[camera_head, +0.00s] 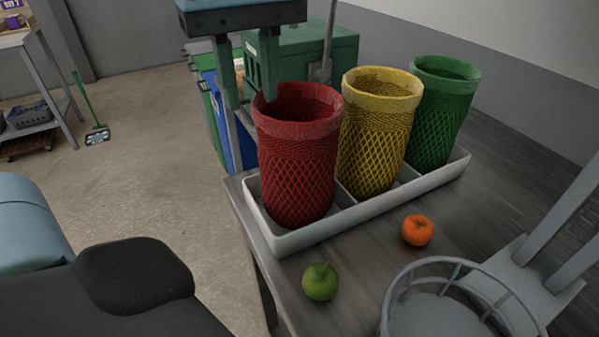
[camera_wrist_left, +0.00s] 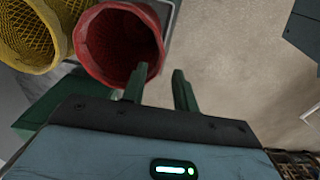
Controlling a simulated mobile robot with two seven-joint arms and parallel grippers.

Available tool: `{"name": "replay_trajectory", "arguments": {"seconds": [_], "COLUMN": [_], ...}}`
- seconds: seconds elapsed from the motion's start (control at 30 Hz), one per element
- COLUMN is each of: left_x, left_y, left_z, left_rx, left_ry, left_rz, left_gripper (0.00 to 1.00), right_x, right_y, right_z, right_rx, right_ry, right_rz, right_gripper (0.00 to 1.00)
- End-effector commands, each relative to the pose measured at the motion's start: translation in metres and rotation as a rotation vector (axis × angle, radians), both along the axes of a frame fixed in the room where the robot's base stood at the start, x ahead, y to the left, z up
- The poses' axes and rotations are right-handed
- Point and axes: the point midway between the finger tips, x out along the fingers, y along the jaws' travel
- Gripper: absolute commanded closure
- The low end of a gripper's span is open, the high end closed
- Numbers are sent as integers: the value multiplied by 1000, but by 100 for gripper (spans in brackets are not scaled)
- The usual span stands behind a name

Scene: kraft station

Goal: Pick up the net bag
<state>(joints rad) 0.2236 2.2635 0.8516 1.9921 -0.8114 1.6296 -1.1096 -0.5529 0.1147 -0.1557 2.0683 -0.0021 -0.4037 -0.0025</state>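Three net bags stand upright and open in a white divided tray (camera_head: 300,240): a red net bag (camera_head: 298,165), a yellow one (camera_head: 372,140) and a green one (camera_head: 440,115). My left gripper (camera_head: 250,102) is open and points down at the red bag's rim. In the left wrist view, one finger of the left gripper (camera_wrist_left: 160,70) overlaps the red bag (camera_wrist_left: 105,40) at its rim and the other is outside it. I cannot tell whether they touch. The yellow bag (camera_wrist_left: 40,40) shows beside it. My right gripper is not in view.
A green apple (camera_head: 320,282) and an orange (camera_head: 417,230) lie on the table (camera_head: 365,255) before the tray. A grey round railed stand (camera_head: 440,305) is at the lower right. Green box (camera_head: 325,60) and blue bin (camera_head: 232,125) stand behind.

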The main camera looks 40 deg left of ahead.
Motion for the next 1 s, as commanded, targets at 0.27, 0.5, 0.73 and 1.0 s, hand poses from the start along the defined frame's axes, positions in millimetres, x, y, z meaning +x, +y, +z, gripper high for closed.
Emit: {"name": "replay_trajectory", "arguments": {"seconds": [0.27,0.5,0.73,1.0], "left_x": [-2,-4,-4,-4], "left_y": [-2,-6,-7,-7], "left_z": [-15,-47,-55,-55], "left_rx": [-2,-1,-1,-1], "left_ry": [4,3,-1,-1], "left_rz": [0,1,3,3], "left_gripper": [71,71,71,89], "right_x": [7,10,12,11], "right_y": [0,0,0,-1], "right_z": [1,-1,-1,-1], "right_rx": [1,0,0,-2], "right_ry": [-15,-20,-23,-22], "right_rz": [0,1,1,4], "right_gripper": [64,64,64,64]}}
